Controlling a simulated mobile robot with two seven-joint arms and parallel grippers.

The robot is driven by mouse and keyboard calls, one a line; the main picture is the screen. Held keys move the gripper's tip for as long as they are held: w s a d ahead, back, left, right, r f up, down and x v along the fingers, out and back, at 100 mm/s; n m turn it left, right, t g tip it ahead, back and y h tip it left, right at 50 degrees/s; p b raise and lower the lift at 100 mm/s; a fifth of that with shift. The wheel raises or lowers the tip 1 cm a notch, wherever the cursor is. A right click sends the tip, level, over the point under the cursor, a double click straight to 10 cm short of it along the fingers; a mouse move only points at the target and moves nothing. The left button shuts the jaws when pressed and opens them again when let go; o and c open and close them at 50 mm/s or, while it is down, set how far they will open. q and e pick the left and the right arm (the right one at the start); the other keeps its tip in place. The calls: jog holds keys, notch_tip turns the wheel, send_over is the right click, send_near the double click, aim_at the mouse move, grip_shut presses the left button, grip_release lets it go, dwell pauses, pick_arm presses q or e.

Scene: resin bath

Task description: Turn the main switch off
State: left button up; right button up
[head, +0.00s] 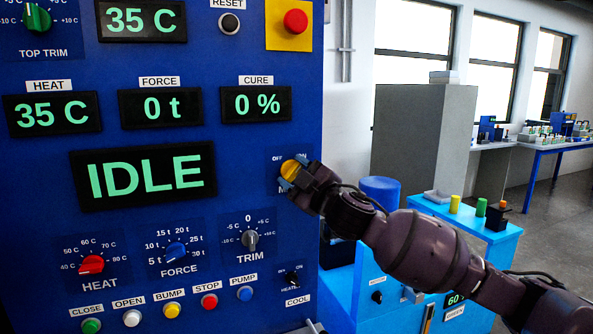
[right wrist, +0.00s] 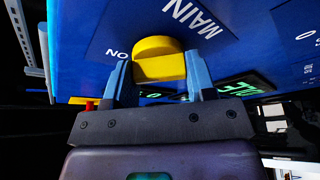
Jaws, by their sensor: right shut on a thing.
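The main switch is a yellow rotary knob (head: 290,170) at the right edge of the blue control panel (head: 238,60), with OFF and ON printed above it. My right gripper (head: 292,175) reaches it from the right and is shut on it, covering part of it and its label. In the right wrist view the yellow knob (right wrist: 158,60) sits between the two blue fingers of my right gripper (right wrist: 160,75), beside the MAIN label. Which mark the knob points to cannot be told. My left gripper is not in view.
The large display (head: 144,176) reads IDLE. A red button on a yellow plate (head: 295,22) is above the switch. The HEAT (head: 91,265), FORCE (head: 176,252) and TRIM (head: 250,240) knobs and a row of buttons are below left. A light-blue bench (head: 470,228) stands behind my right arm.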

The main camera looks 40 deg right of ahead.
jog(key=n+p, duration=0.2)
jog(key=n+g+p, duration=0.1)
jog(key=p, duration=0.2)
jog(key=n+g+y+p, duration=0.1)
jog(key=n+p, duration=0.1)
jog(key=shift+r+n, duration=0.25)
jog(key=shift+n, duration=0.05)
jog(key=shift+n+y+p, duration=0.3)
jog(key=shift+n+p, duration=0.2)
jog(key=shift+p, duration=0.15)
jog(key=shift+f+n+g+p, duration=0.15)
jog(key=shift+n+g+p, duration=0.35)
jog(key=shift+n+p, duration=0.3)
jog(key=shift+n+g, duration=0.3)
jog(key=shift+n, duration=0.6)
jog(key=n+g+h, duration=0.1)
jog(key=n, duration=0.2)
jog(key=shift+n+g, duration=0.3)
jog(key=shift+f+n+g+h, duration=0.15)
jog(key=shift+n+g+h, duration=0.4)
jog(key=shift+n, duration=0.75)
jog(key=o, duration=0.9)
jog(key=shift+o, duration=0.2)
